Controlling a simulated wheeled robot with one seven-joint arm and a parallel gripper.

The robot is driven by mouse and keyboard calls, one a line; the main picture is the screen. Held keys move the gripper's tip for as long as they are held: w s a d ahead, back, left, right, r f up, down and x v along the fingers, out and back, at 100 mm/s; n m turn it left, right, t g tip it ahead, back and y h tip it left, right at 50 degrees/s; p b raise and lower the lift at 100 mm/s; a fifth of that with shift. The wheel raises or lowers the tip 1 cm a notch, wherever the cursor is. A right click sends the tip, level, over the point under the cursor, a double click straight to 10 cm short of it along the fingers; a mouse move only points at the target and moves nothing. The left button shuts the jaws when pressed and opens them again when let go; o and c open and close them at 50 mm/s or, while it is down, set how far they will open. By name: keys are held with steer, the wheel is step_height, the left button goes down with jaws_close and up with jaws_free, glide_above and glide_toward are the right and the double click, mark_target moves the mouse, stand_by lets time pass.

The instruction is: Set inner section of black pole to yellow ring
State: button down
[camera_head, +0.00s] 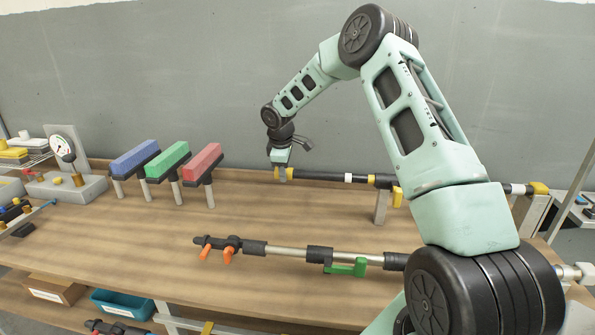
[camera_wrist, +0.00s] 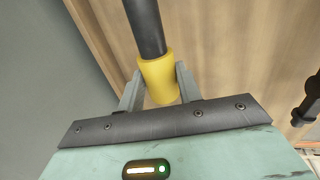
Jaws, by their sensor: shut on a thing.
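The black pole (camera_head: 320,176) lies level across the back of the bench. It has a yellow end piece (camera_wrist: 158,78) at its left end, a white band (camera_head: 348,178), and a narrow yellow ring (camera_head: 371,180) right of that band. My gripper (camera_head: 283,173) is at the pole's left end. In the wrist view my gripper (camera_wrist: 158,88) has its fingers on both sides of the yellow end piece, shut on it. My own arm hides part of the pole on the right.
A post (camera_head: 381,207) and a yellow lever (camera_head: 397,196) are under the pole. A second pole (camera_head: 288,253) with orange and green levers lies in front. Blue (camera_head: 134,158), green (camera_head: 167,160) and red (camera_head: 202,163) blocks stand on posts to the left. Bare bench separates them.

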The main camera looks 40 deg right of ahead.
steer(key=c, duration=0.9)
jaws_free()
steer(key=shift+c, duration=0.2)
steer(key=b+v, duration=0.2)
steer(key=v, duration=1.5)
steer(key=shift+r+b, duration=0.2)
steer(key=shift+b, duration=0.15)
steer(key=shift+a, duration=0.15)
